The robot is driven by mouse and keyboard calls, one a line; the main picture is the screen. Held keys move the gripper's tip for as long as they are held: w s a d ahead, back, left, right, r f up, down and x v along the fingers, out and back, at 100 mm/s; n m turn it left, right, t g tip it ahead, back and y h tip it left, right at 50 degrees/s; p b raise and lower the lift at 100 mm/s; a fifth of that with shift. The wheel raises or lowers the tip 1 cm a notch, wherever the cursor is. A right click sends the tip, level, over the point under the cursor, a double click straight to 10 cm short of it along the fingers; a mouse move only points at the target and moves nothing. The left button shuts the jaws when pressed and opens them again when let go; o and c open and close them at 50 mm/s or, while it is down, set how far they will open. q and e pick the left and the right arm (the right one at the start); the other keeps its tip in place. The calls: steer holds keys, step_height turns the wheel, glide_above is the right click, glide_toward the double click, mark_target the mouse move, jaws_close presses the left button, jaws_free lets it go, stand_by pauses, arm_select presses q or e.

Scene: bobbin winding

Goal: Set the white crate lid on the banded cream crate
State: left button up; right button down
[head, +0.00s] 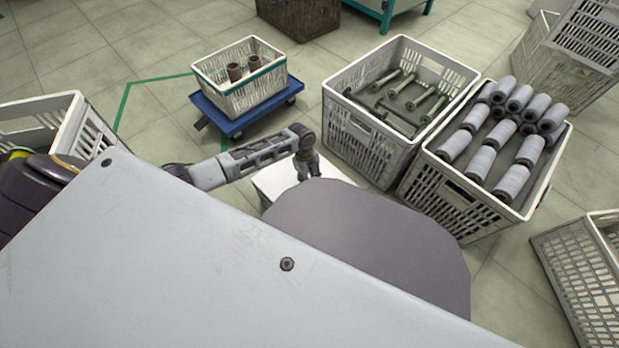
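The banded cream crate (228,94) stands on a blue dolly, with a teal band around its upper part. Its top is open and two brown spools (244,68) show inside. A flat white piece (275,184), which looks like the white crate lid, lies low in the middle of the head view, partly hidden by my body and arm. My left gripper (308,174) points down over this white piece. Its fingers are small and dark, so I cannot tell whether they are apart, or whether they touch the piece. My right gripper is not in view.
The blue dolly (232,125) stands on the tiled floor. A crate of green bobbins (345,128) and a crate of grey wound bobbins (448,193) stand to the right. More crates stand at the left and right edges. Floor between dolly and left crate is clear.

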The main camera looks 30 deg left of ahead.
arm_select(q)
steer(key=shift+d+f, duration=0.1)
steer(key=shift+f, duration=0.55)
jaws_close()
steer(key=shift+r, duration=0.1)
steer(key=shift+d+p+v, duration=0.25)
steer(key=shift+p+v, duration=0.95)
steer(key=shift+p, duration=0.05)
steer(key=shift+d+p+v, duration=0.2)
steer(key=shift+p+v, duration=1)
steer(key=shift+s, duration=0.15)
